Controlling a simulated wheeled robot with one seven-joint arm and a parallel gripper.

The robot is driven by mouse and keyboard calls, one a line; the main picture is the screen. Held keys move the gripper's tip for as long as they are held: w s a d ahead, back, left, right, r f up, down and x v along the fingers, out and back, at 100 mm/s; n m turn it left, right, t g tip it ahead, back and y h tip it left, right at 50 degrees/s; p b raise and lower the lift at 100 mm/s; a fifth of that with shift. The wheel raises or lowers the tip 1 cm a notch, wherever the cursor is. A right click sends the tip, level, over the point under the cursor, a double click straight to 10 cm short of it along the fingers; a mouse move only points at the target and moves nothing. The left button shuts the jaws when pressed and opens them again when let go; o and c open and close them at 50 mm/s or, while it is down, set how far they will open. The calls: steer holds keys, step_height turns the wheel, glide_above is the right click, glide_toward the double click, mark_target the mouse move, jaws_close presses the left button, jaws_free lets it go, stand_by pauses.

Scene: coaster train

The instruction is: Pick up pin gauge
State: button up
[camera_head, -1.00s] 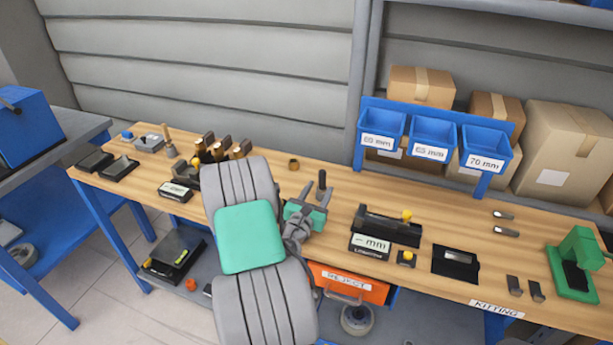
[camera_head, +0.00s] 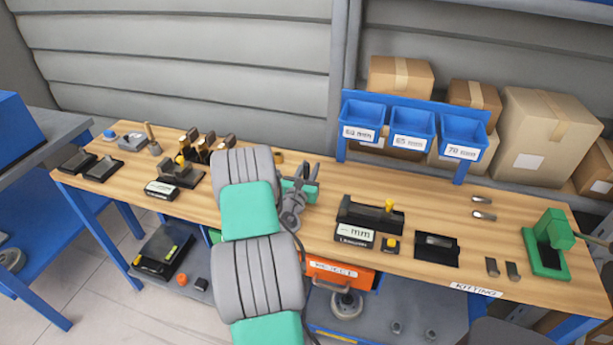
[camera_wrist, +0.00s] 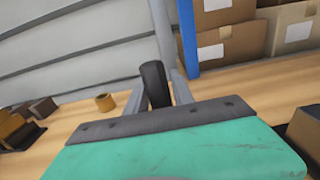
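The pin gauge, as far as I can tell, is the dark rounded upright piece (camera_wrist: 155,84) between my fingers in the wrist view. In the head view a dark piece (camera_head: 314,170) shows at the fingertips, small and partly hidden. My gripper (camera_head: 306,172) is over the table just left of the middle. In the wrist view its two grey fingers (camera_wrist: 158,92) stand apart, one on each side of the dark piece. The fingers look open, with little room at the sides; contact is not clear. The piece's lower end is hidden by the green gripper body.
A black fixture (camera_head: 370,214) with an mm display (camera_head: 354,235) stands right of my gripper. A brass ring (camera_wrist: 105,102) lies to the left. Blue bins (camera_head: 411,128) stand behind at right. An orange reject box (camera_head: 338,274) is below the table edge.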

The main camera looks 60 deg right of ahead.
jaws_close()
steer(key=shift+r, duration=0.1)
stand_by(0.4)
